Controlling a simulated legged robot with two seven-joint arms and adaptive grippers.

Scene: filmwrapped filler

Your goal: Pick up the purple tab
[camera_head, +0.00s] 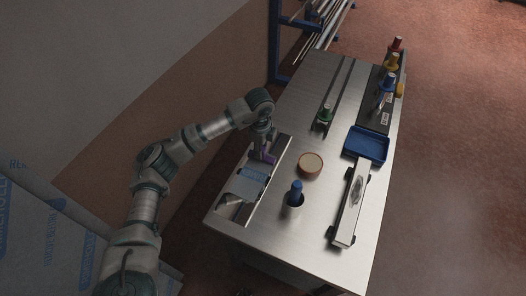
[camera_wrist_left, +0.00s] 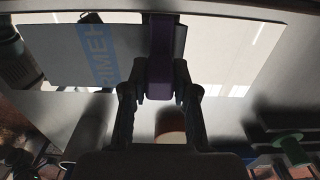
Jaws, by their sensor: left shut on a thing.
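The purple tab (camera_head: 265,155) is at the left side of the metal table, at the upper end of a flat panel with a blue label (camera_head: 254,175). My left gripper (camera_head: 267,141) comes down over the tab from above and hides part of it. In the left wrist view the purple tab (camera_wrist_left: 162,60) stands between the fingertips of my left gripper (camera_wrist_left: 160,82), which is shut on it. I cannot tell whether the tab is clear of the surface under it. My right gripper is not in view.
Several coloured handles line the far right edge.

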